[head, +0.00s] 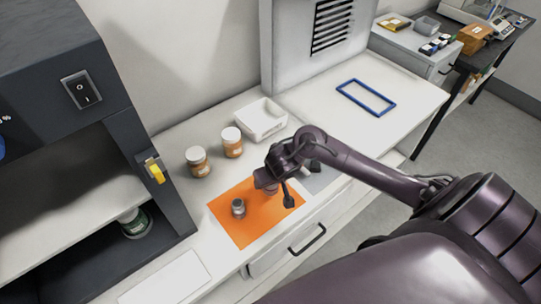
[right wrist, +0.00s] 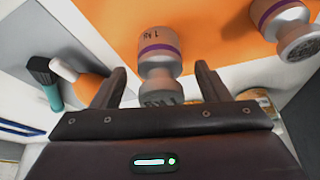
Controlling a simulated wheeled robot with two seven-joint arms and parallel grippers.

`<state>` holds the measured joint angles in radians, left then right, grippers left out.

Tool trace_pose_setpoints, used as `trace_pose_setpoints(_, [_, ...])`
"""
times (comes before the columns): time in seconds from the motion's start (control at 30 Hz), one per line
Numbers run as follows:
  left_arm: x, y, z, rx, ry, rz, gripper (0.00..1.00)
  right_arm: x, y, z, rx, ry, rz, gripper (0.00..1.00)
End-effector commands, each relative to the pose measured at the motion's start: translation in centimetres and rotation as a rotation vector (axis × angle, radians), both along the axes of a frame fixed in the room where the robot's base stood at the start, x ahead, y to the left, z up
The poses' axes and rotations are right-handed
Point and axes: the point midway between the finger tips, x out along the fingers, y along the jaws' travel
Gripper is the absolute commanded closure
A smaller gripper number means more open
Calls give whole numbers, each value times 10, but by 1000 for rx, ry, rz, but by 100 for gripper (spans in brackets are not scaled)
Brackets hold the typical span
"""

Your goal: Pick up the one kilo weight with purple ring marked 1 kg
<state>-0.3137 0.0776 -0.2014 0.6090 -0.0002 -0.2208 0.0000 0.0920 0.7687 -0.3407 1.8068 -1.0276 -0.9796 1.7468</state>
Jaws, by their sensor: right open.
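The weight marked 1 kg (right wrist: 158,50) has a purple ring and a silver metal body. In the right wrist view it sits on the orange mat (right wrist: 110,14), between the fingers of my right gripper (right wrist: 160,78). The gripper is open, with a gap on each side of the weight. In the head view my right gripper (head: 277,190) is low over the right part of the mat and largely hides this weight. A second silver weight (head: 238,208) stands on the mat to the left; it also shows in the right wrist view (right wrist: 284,22), with a purple ring. My left gripper is out of view.
Two brown jars (head: 232,142) with white lids and a white tray (head: 262,118) stand behind the mat. A dark cabinet (head: 150,190) is at the left. A blue frame (head: 366,97) lies on the clear counter at the right. A dark-headed brush (right wrist: 44,75) lies beside the mat.

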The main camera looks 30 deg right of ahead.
Motion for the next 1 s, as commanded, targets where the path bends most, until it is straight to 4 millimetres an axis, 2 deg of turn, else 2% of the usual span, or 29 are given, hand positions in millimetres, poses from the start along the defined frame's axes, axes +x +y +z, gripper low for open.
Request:
trace_pose_setpoints(0.03, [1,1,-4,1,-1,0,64,3,-1,-9,-1,0,-3,31])
trace_pose_setpoints(0.13, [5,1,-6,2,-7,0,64,7,-2,-18,-1,-1,-1,31])
trace_pose_setpoints(0.33, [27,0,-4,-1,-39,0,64,9,-2,-21,-2,-2,1,31])
trace_pose_setpoints(0.43, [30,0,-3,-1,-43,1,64,9,-2,-21,-2,-2,1,33])
trace_pose_setpoints(0.9, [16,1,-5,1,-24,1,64,9,-2,-21,-1,-1,0,94])
trace_pose_setpoints(0.93, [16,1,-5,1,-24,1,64,9,-2,-21,-1,-1,0,98])
trace_pose_setpoints(1.0, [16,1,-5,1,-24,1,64,9,-3,-21,-1,-1,0,100])
